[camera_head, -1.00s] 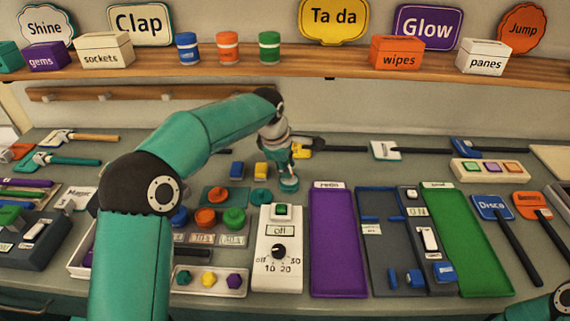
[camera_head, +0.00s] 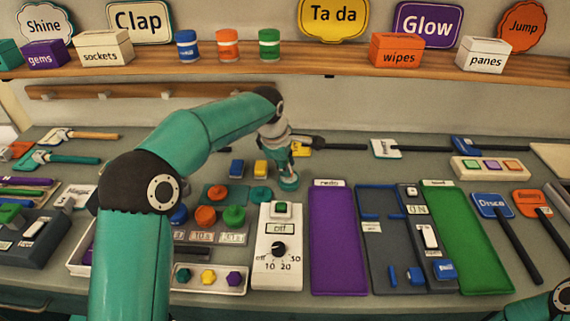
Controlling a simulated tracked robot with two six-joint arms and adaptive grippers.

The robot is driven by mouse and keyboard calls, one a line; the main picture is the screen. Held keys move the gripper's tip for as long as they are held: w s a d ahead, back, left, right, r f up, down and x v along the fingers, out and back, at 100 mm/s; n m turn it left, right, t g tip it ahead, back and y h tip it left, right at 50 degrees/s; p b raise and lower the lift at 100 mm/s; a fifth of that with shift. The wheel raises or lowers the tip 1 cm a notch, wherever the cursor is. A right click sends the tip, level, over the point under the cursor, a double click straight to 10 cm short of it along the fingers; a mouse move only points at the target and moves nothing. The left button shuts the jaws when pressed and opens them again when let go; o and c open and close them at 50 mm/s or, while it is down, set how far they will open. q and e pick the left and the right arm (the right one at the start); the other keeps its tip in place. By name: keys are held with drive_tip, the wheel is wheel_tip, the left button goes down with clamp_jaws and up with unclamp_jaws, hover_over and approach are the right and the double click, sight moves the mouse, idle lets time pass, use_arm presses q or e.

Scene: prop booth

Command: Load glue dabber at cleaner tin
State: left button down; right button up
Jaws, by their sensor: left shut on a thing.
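My left gripper (camera_head: 288,178) points down over the bench, just behind the white timer box. It is shut on a small teal thing at its tip; the grip is small and partly hidden, so I cannot tell whether this is the glue dabber. I cannot tell for sure which thing is the cleaner tin. Lidded tins stand on the shelf: a blue one (camera_head: 187,46), an orange one (camera_head: 228,46) and a green one (camera_head: 269,46). My right gripper is out of view; only a piece of my right arm shows at the lower right corner.
A white timer box (camera_head: 277,268) stands in front of the gripper. A purple tray (camera_head: 337,240) and a green tray (camera_head: 466,240) flank a grey switch panel (camera_head: 392,255). Small blue (camera_head: 236,168) and yellow (camera_head: 261,168) blocks stand left of the gripper. Black-handled paddles lie behind.

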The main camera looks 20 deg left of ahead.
use_arm(q)
drive_tip(key=shift+f, duration=0.4)
idle(0.6)
wheel_tip(320, 180, up, 7)
drive_tip(key=p, duration=0.5)
idle(0.4)
drive_tip(key=shift+s, duration=0.1)
idle(0.6)
